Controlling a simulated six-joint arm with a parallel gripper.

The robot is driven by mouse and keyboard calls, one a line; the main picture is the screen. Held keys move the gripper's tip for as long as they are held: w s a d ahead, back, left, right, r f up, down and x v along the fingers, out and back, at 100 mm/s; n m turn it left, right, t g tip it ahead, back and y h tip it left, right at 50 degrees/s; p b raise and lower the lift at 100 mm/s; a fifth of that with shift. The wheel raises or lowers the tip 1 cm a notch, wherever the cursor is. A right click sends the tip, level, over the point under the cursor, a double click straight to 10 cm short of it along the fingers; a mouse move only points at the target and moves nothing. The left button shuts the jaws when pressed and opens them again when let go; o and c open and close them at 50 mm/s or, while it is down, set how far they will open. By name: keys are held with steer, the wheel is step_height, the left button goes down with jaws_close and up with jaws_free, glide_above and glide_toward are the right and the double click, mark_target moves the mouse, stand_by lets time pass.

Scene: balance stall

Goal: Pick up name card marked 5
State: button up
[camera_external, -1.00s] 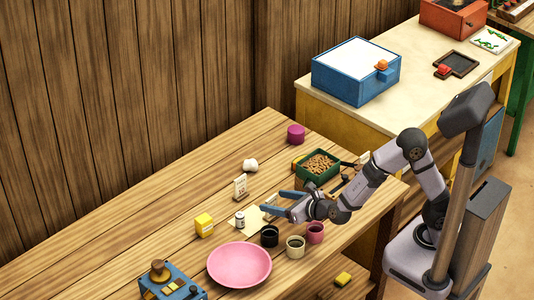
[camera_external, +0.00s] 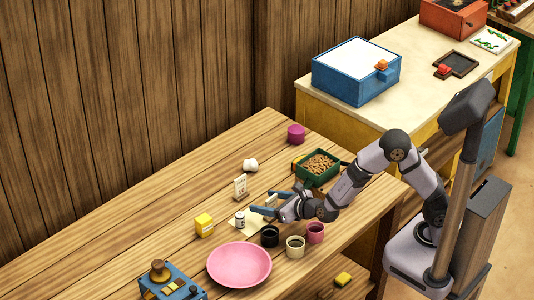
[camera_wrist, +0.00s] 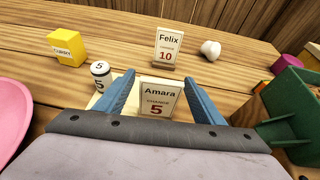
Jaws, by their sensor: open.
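The name card marked 5 (camera_wrist: 157,107), white with "Amara, change 5" on it, stands upright in the wrist view. My gripper (camera_wrist: 155,92) is open, with one blue finger on each side of the card; I cannot tell whether either touches it. In the external view my gripper (camera_external: 268,203) is low over the table and mostly hides this card. Another card, marked 10 (camera_wrist: 168,48) and named Felix, stands farther back; it also shows in the external view (camera_external: 240,187).
A small white cylinder marked 5 (camera_wrist: 101,73) stands just left of my left finger. A green box (camera_external: 318,168) of brown pieces is to the right.

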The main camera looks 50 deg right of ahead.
steer(key=shift+x, duration=1)
steer(key=c, duration=1.1)
steer(key=shift+r, duration=0.1)
step_height(320, 180, up, 10)
steer(key=shift+p, duration=0.45)
